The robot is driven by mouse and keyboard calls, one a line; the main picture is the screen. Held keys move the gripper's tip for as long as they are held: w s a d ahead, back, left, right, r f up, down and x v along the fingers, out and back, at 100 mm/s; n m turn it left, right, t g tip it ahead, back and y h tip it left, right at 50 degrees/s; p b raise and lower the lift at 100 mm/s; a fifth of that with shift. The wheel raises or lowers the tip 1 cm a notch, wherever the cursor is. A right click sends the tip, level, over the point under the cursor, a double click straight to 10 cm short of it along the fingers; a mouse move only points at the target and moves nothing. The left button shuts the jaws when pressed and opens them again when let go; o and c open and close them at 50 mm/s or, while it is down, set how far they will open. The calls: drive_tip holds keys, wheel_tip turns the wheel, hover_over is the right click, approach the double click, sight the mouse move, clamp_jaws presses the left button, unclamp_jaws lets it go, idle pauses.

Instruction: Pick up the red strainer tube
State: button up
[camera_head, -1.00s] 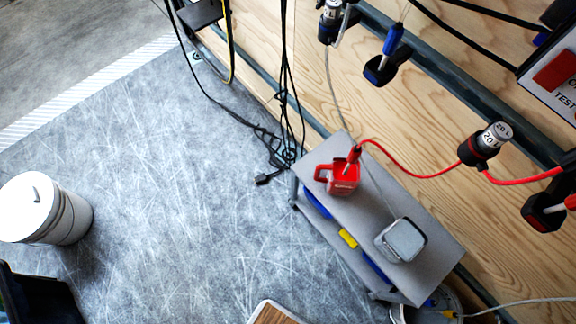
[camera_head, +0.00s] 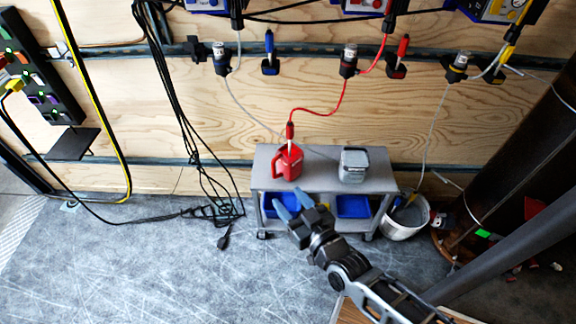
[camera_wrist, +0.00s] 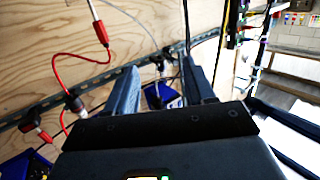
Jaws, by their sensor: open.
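A red tube (camera_head: 290,131) on the end of a red hose stands upright in a red jug (camera_head: 287,162) on the grey cart; its lower end is hidden inside. In the wrist view what seems to be the same red tube (camera_wrist: 101,33) shows upper left, apart from my fingers. A second red-handled piece (camera_head: 403,46) sits in a black wall holder. My gripper (camera_head: 293,205) is open and empty, in front of the cart and below the jug in the picture. Its two blue fingers (camera_wrist: 160,82) stand apart in the wrist view.
The grey cart (camera_head: 262,175) also carries a grey lidded container (camera_head: 353,165), with blue bins below. A white bucket (camera_head: 406,219) stands right of it. Black cables (camera_head: 200,170) hang at left. A dark column (camera_head: 520,150) stands at right. The floor at left is mostly clear.

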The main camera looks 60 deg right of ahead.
sight(291, 132)
drive_tip(key=w+d+f+m+g+h, duration=0.1)
drive_tip(key=w+d, duration=0.2)
drive_tip(key=d, duration=0.4)
drive_tip(key=w+d+f+m+g+h, duration=0.1)
drive_tip(key=w+d+h, duration=0.1)
drive_tip(key=d, duration=0.5)
drive_tip(key=w+d+f+m+g+h, duration=0.1)
drive_tip(key=w+d+m+h, duration=0.1)
drive_tip(key=w+d, duration=0.2)
drive_tip(key=shift+d+b, duration=0.3)
drive_tip(key=shift+d, duration=1.2)
drive_tip(key=x, duration=0.5)
drive_tip(key=shift+w+d+b, duration=0.1)
drive_tip(key=shift+d+b, duration=0.2)
drive_tip(key=shift+d, duration=0.1)
drive_tip(key=shift+r, duration=0.1)
clamp_jaws()
